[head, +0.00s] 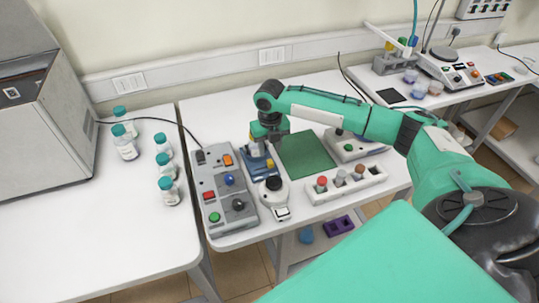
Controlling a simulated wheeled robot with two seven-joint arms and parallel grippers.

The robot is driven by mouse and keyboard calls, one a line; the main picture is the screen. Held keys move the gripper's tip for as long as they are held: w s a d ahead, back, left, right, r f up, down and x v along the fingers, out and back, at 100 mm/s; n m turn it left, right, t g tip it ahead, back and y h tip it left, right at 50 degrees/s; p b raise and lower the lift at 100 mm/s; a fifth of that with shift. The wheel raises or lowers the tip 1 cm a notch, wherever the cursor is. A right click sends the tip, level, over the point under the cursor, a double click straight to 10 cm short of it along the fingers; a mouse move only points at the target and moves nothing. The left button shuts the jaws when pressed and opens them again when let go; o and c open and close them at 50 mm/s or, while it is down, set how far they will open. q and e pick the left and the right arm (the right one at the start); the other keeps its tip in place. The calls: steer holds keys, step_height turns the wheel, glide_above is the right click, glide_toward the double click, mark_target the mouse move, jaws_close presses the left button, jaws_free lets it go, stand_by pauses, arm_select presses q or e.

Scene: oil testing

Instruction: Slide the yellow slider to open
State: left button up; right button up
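The yellow slider (270,163) appears as a small yellow patch on a blue device (259,172) near the middle of the white table. My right arm comes in from the right and bends down over this device. My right gripper (263,146) points down at the blue device, close to the slider. The gripper partly hides the device's upper part. The fingers are small and overlap the device, so I cannot tell whether they are open, shut or touching the slider. My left gripper is not in view.
A grey control box (222,188) with coloured buttons stands left of the blue device. A white round-topped instrument (273,193) is in front, a green mat (305,155) to the right, and a white rack (345,185) at front right. Several teal-capped bottles (124,143) stand on the left table.

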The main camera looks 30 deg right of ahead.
mark_target(270, 162)
step_height(270, 162, down, 4)
steer(key=shift+s+f+p, duration=0.1)
steer(key=shift+p, duration=0.4)
steer(key=shift+f, duration=0.7)
steer(key=c, duration=0.9)
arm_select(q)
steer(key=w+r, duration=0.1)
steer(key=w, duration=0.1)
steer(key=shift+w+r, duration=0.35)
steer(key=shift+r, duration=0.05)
arm_select(e)
jaws_close()
